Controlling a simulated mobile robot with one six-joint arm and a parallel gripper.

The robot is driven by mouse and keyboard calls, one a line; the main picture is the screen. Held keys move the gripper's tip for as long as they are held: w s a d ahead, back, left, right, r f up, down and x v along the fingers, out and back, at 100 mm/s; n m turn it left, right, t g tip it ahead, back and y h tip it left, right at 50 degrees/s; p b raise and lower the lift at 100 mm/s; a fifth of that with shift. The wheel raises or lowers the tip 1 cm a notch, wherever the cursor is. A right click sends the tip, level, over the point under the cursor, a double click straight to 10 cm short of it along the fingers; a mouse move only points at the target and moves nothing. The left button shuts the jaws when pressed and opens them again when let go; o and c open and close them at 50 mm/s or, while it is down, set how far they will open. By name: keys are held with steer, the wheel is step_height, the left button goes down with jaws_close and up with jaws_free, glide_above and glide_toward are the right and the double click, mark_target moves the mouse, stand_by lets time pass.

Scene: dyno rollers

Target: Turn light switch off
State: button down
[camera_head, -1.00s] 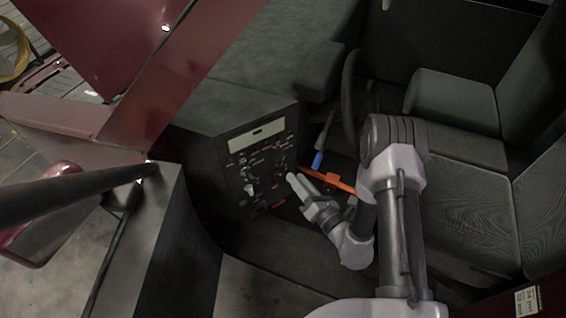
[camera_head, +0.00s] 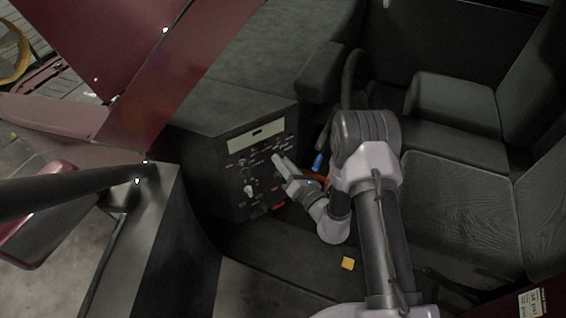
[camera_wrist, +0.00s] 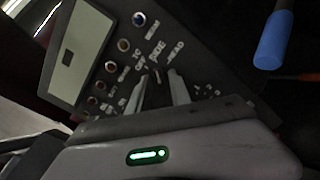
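The black control panel (camera_head: 238,205) carries a pale display and rows of knobs and switches. My gripper (camera_head: 277,159) is at its upper right part, with the fingers pointing at its face. In the wrist view, my gripper (camera_wrist: 158,78) has its fingertips at the printed labels "OFF", "SIDE" and "HEAD" on the panel (camera_wrist: 210,70). A narrow dark strip shows between the fingers. I cannot tell whether it is a gap or a switch lever. The light switch itself is not clearly seen; the fingers cover that spot.
A blue-handled lever (camera_head: 318,162) stands right of the panel; its blue grip (camera_wrist: 275,40) is close on the right in the wrist view. A steering wheel (camera_head: 350,85) and dark seats (camera_head: 465,205) lie beyond my arm. A small yellow piece (camera_head: 348,263) lies on the floor.

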steer(key=shift+n+b, duration=1.35)
steer(key=shift+n, duration=2.55)
steer(key=c, duration=1.5)
jaws_free()
steer(key=shift+s, duration=0.1)
